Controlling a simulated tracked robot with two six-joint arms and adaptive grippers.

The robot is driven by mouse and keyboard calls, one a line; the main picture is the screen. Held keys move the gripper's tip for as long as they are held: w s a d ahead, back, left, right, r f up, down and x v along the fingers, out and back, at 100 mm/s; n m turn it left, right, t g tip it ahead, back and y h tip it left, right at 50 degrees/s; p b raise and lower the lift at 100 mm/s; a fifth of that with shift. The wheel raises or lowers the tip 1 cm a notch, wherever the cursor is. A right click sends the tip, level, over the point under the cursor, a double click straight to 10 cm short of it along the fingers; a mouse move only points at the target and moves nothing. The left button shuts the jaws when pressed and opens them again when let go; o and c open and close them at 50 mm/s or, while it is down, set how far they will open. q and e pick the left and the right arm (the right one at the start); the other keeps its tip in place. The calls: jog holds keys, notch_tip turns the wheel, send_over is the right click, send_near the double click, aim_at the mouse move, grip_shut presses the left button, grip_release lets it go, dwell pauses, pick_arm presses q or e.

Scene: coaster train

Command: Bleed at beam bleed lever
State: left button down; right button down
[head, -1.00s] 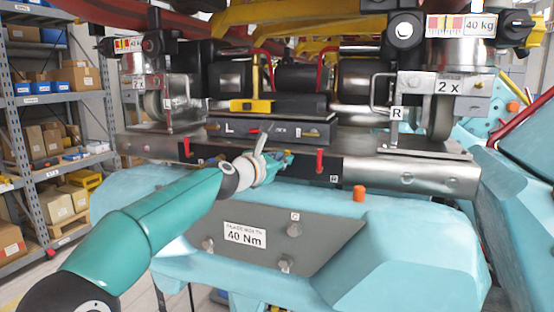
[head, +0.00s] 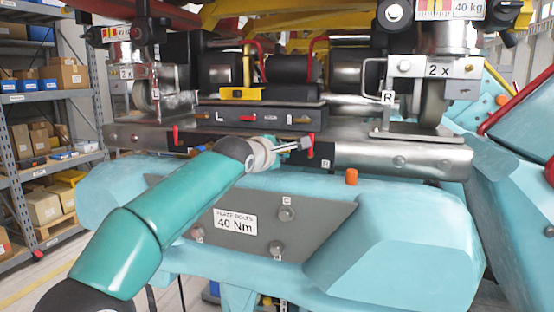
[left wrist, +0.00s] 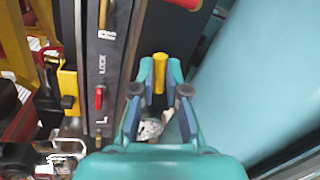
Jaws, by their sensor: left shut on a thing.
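My left gripper (head: 300,143) reaches to the dark front of the metal beam (head: 400,158). In the left wrist view its fingers (left wrist: 160,80) are closed around a short yellow lever (left wrist: 159,75). The view does not show any label on it, so I cannot read whether it is the beam bleed lever. In the head view the gripper hides it. A red lever (head: 310,148) hangs on the beam right beside the fingertips, and another red lever (head: 176,136) is on the beam's left part. My right gripper is not in view.
A dark box (head: 255,118) marked L sits above the beam, with a red lock lever (left wrist: 98,97) on its face. A yellow block (head: 240,93) lies on top. Below are a turquoise body (head: 400,225), an orange cap (head: 351,177) and a grey bolted plate (head: 255,225).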

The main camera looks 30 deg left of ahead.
pick_arm(q)
jog(key=shift+w+d+f+m+y+b, duration=0.1)
jog(key=shift+d+f+m+y+b, duration=0.2)
jog(key=shift+f+m+b, duration=0.45)
jog(key=shift+r+m+b, duration=0.15)
jog(key=shift+m+b, duration=0.2)
jog(key=shift+m, duration=0.1)
jog(key=c, duration=1.2)
grip_release()
jog(key=shift+a, duration=0.1)
jog(key=shift+r, duration=0.1)
